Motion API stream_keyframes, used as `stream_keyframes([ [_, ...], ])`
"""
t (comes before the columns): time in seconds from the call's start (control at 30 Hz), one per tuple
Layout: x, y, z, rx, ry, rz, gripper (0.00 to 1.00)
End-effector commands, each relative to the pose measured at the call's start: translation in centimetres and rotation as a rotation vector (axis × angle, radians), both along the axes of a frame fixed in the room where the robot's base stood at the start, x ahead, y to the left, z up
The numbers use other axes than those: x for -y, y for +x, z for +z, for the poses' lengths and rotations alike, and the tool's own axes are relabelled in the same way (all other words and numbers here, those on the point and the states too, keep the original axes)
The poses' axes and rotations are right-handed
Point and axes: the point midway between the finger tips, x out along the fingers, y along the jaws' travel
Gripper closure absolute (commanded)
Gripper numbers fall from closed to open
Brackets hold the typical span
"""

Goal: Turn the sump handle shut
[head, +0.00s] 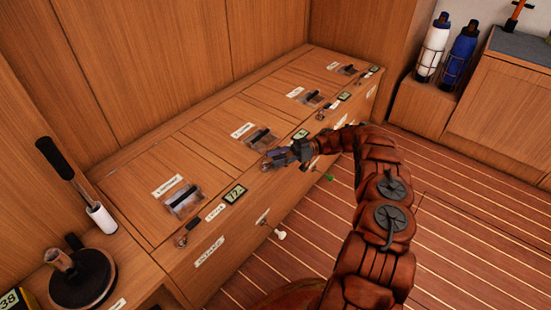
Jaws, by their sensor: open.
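Several dark handles in clear housings sit in a row along the wooden bench top. The nearest handle (182,197) is at lower left, the second handle (259,137) near the middle, the third handle (311,97) beyond it and the farthest handle (347,69) near the corner. Each has a small white label too small to read, so I cannot tell which is the sump handle. My gripper (273,158) is open above the bench's front edge, just in front of the second handle. Its fingers are small and dark here, and I cannot tell whether they touch anything.
Small displays (235,194) line the bench's front edge. A white knob (281,235) and a green knob (329,178) stick out from the front face. A black-gripped lever (55,160) stands at left. White (434,48) and blue bottles (461,52) stand at back right. The striped floor is clear.

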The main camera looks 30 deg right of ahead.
Motion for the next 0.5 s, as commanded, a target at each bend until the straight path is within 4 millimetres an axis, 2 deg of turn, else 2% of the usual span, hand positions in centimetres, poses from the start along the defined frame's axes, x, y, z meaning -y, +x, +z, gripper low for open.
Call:
stream_keyframes([
  [0.27, 0.0, 0.0, 2.4, -0.001, -0.002, 0.001, 0.54],
  [0.5, 0.1, 0.0, 6.4, 0.002, -0.002, -0.001, 0.54],
])
